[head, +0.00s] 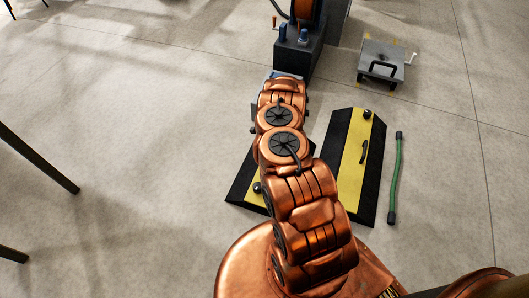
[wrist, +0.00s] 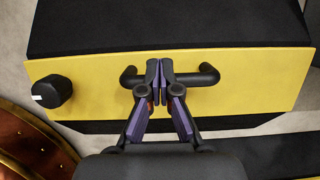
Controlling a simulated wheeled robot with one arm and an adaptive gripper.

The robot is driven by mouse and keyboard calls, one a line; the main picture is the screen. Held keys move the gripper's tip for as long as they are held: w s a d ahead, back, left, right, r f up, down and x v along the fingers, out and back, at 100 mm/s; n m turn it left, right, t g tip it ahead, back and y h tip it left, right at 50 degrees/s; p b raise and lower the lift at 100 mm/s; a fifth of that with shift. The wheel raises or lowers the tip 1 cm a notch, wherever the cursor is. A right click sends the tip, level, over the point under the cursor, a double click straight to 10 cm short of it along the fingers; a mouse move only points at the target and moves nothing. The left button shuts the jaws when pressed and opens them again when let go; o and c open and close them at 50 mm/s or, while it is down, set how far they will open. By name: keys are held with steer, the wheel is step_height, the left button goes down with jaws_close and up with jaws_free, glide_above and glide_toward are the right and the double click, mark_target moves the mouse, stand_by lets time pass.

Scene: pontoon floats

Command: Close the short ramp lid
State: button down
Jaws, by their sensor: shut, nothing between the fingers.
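A black ramp with a yellow lid (wrist: 225,88) fills the upper wrist view. The lid carries a black knob (wrist: 53,91) at its left end and a black bar handle (wrist: 205,75) near its middle. My gripper (wrist: 160,68) is shut and empty, its fingertips over the middle of the handle; contact is unclear. The lid's ends reach past the black body, but I cannot tell how far it stands open. In the head view, the left ramp (head: 241,190) is mostly hidden under my arm, with its knob (head: 257,187) showing. My gripper is hidden there.
A second black ramp with a yellow lid (head: 353,165) lies to the right, beside a green bar (head: 397,175). A grey box with a black handle (head: 383,62) and a dark reel stand (head: 300,50) are farther back. The floor at left is mostly clear.

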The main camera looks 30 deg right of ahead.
steer(key=p+v, duration=0.2)
steer(key=v, duration=0.1)
steer(key=p+v, duration=0.1)
steer(key=v, duration=0.1)
steer(key=shift+w+a+r, duration=0.1)
steer(key=shift+w+a, duration=0.15)
steer(key=shift+w, duration=0.15)
steer(key=w+a+r+p, duration=0.1)
steer(key=w+a+r, duration=0.2)
steer(key=r, duration=0.4)
steer(key=shift+w+r+p, duration=0.2)
steer(key=shift+w+p, duration=0.15)
steer(key=shift+w, duration=0.2)
steer(key=shift+a, duration=0.1)
